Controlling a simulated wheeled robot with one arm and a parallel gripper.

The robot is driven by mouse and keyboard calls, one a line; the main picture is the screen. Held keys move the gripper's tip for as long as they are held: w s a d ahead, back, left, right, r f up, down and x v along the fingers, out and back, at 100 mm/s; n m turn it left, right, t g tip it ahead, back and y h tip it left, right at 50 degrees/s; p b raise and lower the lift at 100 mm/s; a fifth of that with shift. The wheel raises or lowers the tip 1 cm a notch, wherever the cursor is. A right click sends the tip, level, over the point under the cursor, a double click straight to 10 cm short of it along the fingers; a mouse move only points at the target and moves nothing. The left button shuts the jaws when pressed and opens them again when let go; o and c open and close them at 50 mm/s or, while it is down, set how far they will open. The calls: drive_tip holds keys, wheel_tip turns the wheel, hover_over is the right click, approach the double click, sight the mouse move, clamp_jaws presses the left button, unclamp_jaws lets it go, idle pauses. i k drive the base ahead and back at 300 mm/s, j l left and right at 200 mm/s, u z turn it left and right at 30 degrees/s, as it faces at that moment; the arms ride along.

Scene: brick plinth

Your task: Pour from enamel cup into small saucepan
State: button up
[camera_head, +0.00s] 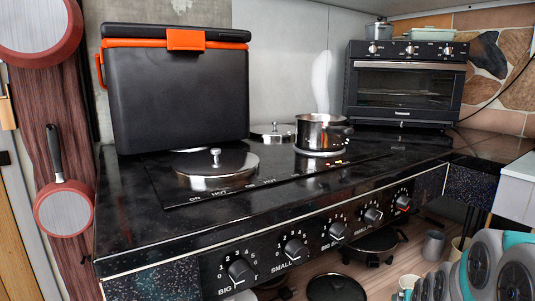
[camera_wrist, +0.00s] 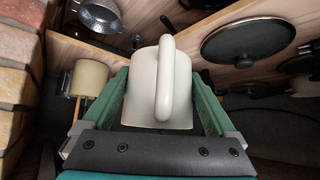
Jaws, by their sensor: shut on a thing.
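The enamel cup (camera_wrist: 146,92) is off-white with a rounded handle, and it fills the middle of the wrist view. My gripper (camera_wrist: 161,84) is shut on it, with a green finger on each side. The cup's inside and contents are hidden. The small saucepan (camera_head: 316,135) is shiny metal with a dark handle and stands upright on the right part of the dark stove top. My grey and teal arm (camera_head: 482,274) is at the lower right of the head view, below and right of the saucepan. I cannot make out the held cup clearly there.
A black and orange cooler box (camera_head: 180,95) stands at the left of the stove (camera_head: 128,215). Round metal lids (camera_head: 216,168) are on its top. A toaster oven (camera_head: 408,95) is behind right. Below, the wooden shelf holds a pan lid (camera_wrist: 248,41) and a beige container (camera_wrist: 88,78).

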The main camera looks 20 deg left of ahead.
sight(323, 130)
drive_tip(key=l+u, duration=0.35)
drive_tip(key=u, duration=0.15)
drive_tip(key=k+l+u, duration=0.2)
drive_tip(key=u, duration=0.3)
drive_tip(key=l, duration=0.1)
